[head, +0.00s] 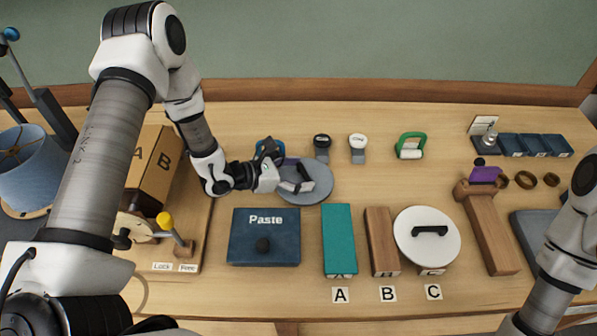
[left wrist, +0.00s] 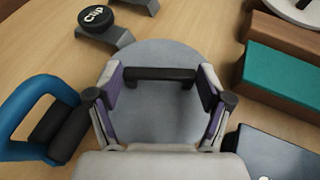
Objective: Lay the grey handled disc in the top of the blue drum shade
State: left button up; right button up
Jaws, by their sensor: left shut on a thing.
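The grey handled disc (head: 318,193) lies flat on the table behind the blue Paste box. It also shows in the left wrist view (left wrist: 160,115), with a black bar handle (left wrist: 160,74) across it. My left gripper (head: 297,178) is at the disc, and its fingers (left wrist: 160,90) are shut on the ends of the handle. The blue drum shade (head: 30,175) stands at the far left, beyond my left arm, with its top open. Part of the shade is cut off by the picture edge. My right arm comes in at the right, and its gripper is not seen.
A tall cardboard box (head: 150,165) marked A and B stands between the disc and the shade. The Paste box (head: 264,237), a teal block (head: 339,238), a brown block (head: 382,240) and a white handled disc (head: 427,250) are nearby. A blue-handled tool (left wrist: 25,110) lies beside the disc.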

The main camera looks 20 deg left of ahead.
pick_arm(q)
jog(key=shift+w+f, duration=0.2)
jog(key=shift+f, duration=0.5)
jog(key=shift+s+r, duration=0.1)
jog(key=shift+s, duration=0.15)
jog(key=shift+b, duration=0.3)
jog(key=o, duration=1.1)
jog(key=shift+c, duration=0.2)
jog(key=shift+o, duration=0.7)
jog(key=shift+w+f, duration=0.1)
jog(key=shift+f, duration=0.1)
